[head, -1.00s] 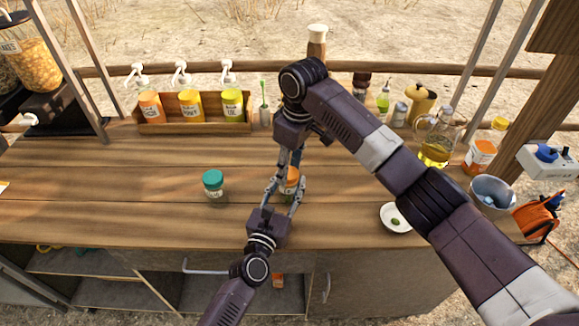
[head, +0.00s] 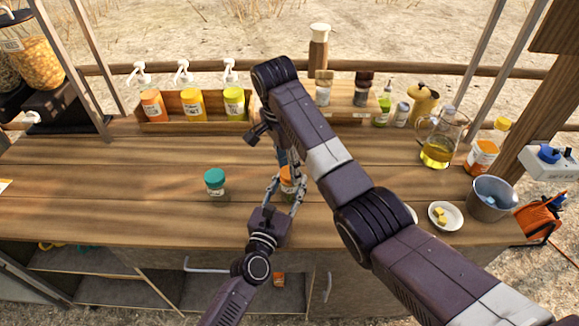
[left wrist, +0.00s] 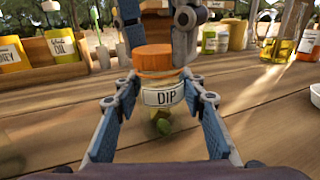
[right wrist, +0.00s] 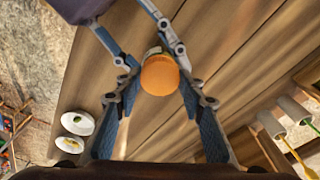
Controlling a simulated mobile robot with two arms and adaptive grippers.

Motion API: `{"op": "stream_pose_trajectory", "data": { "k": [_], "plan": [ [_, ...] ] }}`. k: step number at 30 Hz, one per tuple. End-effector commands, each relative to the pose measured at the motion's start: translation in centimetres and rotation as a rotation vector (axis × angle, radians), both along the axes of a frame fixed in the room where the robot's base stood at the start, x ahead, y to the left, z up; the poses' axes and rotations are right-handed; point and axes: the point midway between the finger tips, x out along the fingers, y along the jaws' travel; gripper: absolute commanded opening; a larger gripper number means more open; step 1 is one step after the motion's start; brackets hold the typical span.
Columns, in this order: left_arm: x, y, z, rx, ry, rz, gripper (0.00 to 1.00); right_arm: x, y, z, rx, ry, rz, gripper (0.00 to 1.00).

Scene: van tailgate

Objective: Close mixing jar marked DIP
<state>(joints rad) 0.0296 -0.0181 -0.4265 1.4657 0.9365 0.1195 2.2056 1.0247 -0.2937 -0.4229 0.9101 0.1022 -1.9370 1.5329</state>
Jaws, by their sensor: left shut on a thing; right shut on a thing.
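The jar marked DIP (left wrist: 163,97) stands upright on the counter, with an orange lid (left wrist: 155,60) on top and something green low inside. In the head view the jar (head: 287,187) is mostly hidden by my grippers. My left gripper (head: 285,192) is shut around the jar's body from the front, with a finger on each side of the label. My right gripper (right wrist: 158,78) comes from above and is shut on the orange lid, which also shows in the right wrist view (right wrist: 160,75). Whether the lid is fully seated cannot be told.
A teal-lidded jar (head: 215,182) stands left of the DIP jar. A dish with yellow cubes (head: 436,225), a metal pot (head: 488,200) and an oil jug (head: 436,152) are at right. The counter's left part is clear.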

Motion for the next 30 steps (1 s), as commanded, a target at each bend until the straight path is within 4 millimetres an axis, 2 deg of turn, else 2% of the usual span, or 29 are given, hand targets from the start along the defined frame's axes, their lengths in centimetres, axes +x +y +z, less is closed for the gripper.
{"op": "stream_pose_trajectory", "data": {
  "k": [3, 6, 15, 16, 21, 30],
  "plan": [
    [-0.05, -0.07, -0.04, 0.000, 0.001, -0.001, 0.00, 0.14, 0.10, 0.14, 0.002, -0.003, -0.155, 0.28],
    [-0.05, -0.07, -0.05, 0.000, 0.001, -0.001, 0.00, 0.14, 0.08, 0.11, 0.000, -0.004, -0.219, 0.28],
    [-0.07, -0.07, -0.06, 0.000, 0.001, -0.001, 0.00, 0.17, 0.03, 0.12, 0.000, -0.006, -0.234, 0.28],
    [-0.07, -0.07, -0.06, 0.000, 0.001, -0.001, 0.00, 0.17, 0.02, 0.11, 0.000, -0.006, -0.233, 0.38],
    [-0.06, -0.06, -0.07, 0.000, 0.001, -0.001, 0.00, 0.14, 0.01, 0.08, -0.001, -0.005, -0.232, 0.54],
    [-0.05, -0.05, -0.05, -0.001, 0.001, -0.001, 0.00, 0.15, 0.03, 0.44, -0.001, -0.004, -0.231, 0.54]
  ]
}}
